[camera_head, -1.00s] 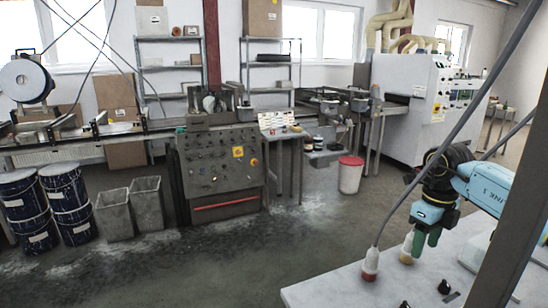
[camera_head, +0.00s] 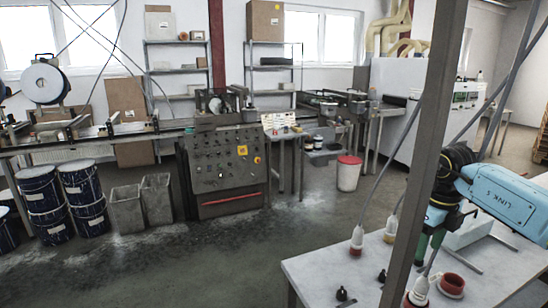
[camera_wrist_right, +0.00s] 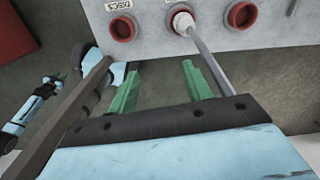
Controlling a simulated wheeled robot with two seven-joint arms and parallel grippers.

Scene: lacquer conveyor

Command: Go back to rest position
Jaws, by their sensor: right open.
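My right gripper, with green fingers, is at the right in the head view (camera_head: 430,246), partly hidden behind a dark post. Its blue arm comes in from the right edge. In the right wrist view the two green fingers (camera_wrist_right: 160,88) stand apart with nothing between them. The gripper is open and empty above the floor beside a pale panel or tabletop edge. A small blue-and-black arm end (camera_wrist_right: 40,100) at the left of the wrist view is probably my left arm; its jaw state is unclear. The left gripper is absent from the head view.
A white table (camera_head: 330,262) with red-collared fittings stands at the lower right. A dark post (camera_head: 432,130) rises close in front. Cables hang near the right arm. The control cabinet (camera_head: 222,170), drums (camera_head: 85,192) and white bucket (camera_head: 348,176) stand farther back. The middle floor is clear.

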